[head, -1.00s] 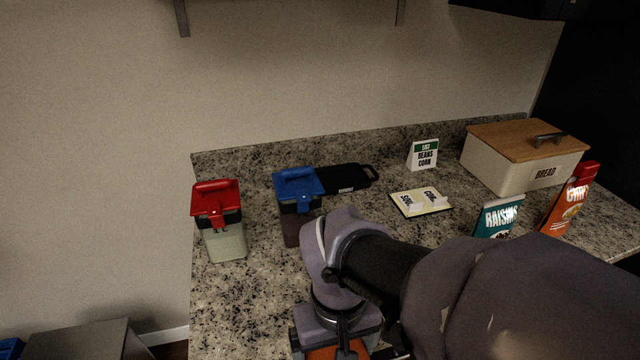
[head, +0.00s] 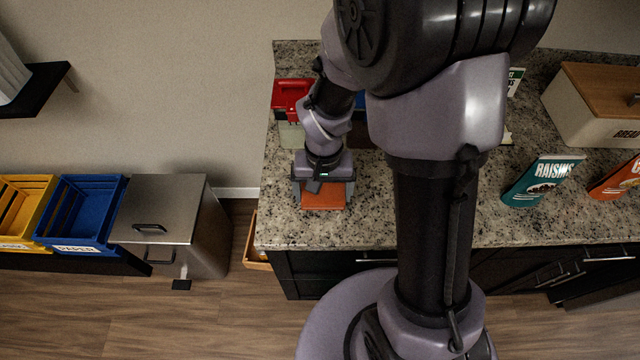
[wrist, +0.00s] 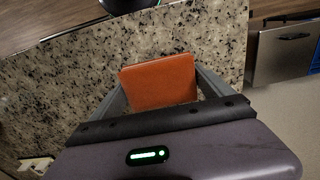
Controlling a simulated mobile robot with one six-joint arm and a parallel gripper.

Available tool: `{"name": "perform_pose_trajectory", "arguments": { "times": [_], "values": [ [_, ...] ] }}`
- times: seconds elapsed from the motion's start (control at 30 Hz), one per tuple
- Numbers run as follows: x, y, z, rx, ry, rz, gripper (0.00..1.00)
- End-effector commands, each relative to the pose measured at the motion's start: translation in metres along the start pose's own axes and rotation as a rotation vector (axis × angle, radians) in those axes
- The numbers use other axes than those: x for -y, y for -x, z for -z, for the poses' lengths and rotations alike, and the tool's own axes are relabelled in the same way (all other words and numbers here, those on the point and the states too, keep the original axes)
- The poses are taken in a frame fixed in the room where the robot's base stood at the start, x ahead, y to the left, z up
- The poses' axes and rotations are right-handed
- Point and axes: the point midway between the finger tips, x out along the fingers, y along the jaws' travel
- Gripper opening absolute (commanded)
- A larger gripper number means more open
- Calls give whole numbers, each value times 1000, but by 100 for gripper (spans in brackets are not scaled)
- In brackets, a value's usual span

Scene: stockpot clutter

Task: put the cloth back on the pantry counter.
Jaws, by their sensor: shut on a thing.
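The cloth, a folded orange square (head: 325,195), is between the fingers of my gripper (head: 324,197) in the head view. It also shows in the wrist view (wrist: 158,82), with a finger along each side. My gripper is shut on the cloth. Both are over the left part of the speckled granite counter (head: 280,225), near its front edge. I cannot tell whether the cloth touches the counter top.
Behind my gripper stand a red-lidded container (head: 291,92) and a blue-lidded one, mostly hidden by my arm. A raisins packet (head: 541,181) and a bread box (head: 598,105) stand to the right. A steel bin (head: 165,215) and a blue crate (head: 82,212) are left of the counter.

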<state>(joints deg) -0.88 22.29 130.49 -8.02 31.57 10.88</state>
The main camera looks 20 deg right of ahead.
Motion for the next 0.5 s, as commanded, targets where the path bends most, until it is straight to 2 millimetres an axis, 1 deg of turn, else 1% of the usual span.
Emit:
{"name": "perform_pose_trajectory", "arguments": {
  "times": [0.03, 0.1, 0.17, 0.37, 0.5],
  "values": [
    [0, -12, 0, 2, 0, -1, 53],
    [-1, -29, -1, 3, 1, -2, 53],
    [-1, -37, -1, 3, 2, -1, 53],
    [-1, -35, 0, -1, 1, 0, 53],
    [-1, -39, 0, 0, 1, 0, 53]
  ]
}}
